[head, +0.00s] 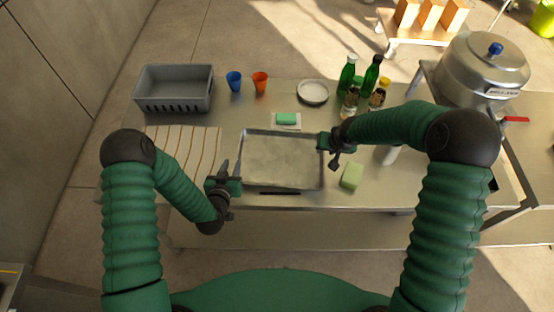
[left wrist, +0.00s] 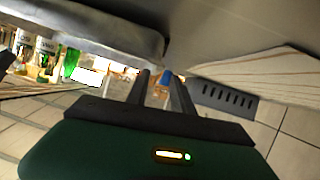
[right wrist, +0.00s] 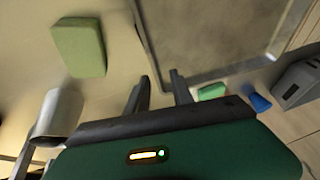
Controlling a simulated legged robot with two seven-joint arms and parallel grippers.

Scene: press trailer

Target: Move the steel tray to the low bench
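The steel tray (head: 282,160) lies flat and empty on the steel table. It also shows in the right wrist view (right wrist: 215,30). My left gripper (head: 224,174) is at the tray's left edge, fingers apart with nothing clearly between them. My right gripper (head: 328,145) is at the tray's right edge, fingers apart. In the right wrist view the tray's rim lies near its fingertips; I cannot tell whether they touch. A low wooden-topped stand (head: 400,32) at the back right carries several orange-brown blocks; I cannot tell whether it is the low bench.
A grey crate (head: 174,104), striped cloth (head: 190,148), blue cup (head: 233,80), orange cup (head: 260,82), round dish (head: 313,92) and bottles (head: 371,75) surround the tray. A green sponge (head: 352,176) sits right of it. A large pot (head: 482,65) stands at right.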

